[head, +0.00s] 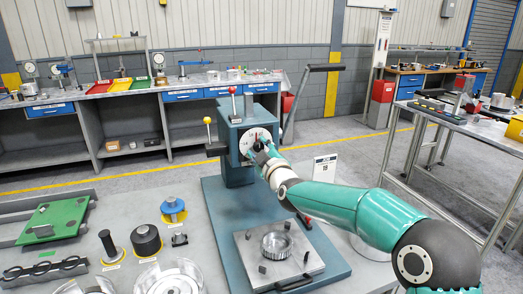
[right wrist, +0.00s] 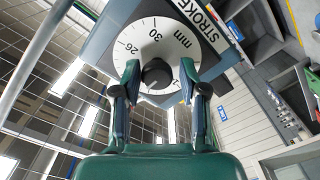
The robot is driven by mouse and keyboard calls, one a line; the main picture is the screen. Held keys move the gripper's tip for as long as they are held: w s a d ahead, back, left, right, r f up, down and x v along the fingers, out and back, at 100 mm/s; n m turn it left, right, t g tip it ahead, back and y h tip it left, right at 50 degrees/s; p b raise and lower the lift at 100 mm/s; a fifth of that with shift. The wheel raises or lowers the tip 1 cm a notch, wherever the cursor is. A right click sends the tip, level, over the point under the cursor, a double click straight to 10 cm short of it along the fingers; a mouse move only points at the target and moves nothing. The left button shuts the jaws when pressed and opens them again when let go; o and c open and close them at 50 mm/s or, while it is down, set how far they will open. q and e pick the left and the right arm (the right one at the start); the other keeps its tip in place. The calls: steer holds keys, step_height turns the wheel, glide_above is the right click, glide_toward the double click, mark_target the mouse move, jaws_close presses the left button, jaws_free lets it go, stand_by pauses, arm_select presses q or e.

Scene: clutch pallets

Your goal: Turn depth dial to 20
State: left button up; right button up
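The depth dial is a white round plate (head: 248,147) on the front of the blue-grey press (head: 230,135). In the right wrist view the dial face (right wrist: 128,30) shows 30 and 26, with "STROKE mm" beside it; other numbers are partly hidden. A black knob (right wrist: 156,73) sits at its centre. My right gripper (right wrist: 159,72) is at the dial, with one finger on each side of the knob. The fingers look spread, with a gap at least on the right side; contact is not clear. My left gripper is not in view.
A metal plate with a ring (head: 277,245) lies on the press base. Several parts and a green board (head: 55,220) lie at left.

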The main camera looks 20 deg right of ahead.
steer(key=shift+o, duration=0.6)
steer(key=shift+s, duration=0.1)
steer(key=shift+s+r, duration=0.1)
steer(key=shift+s, duration=0.1)
steer(key=s, duration=1.1)
steer(key=shift+s+d, duration=0.2)
steer(key=shift+d, duration=0.05)
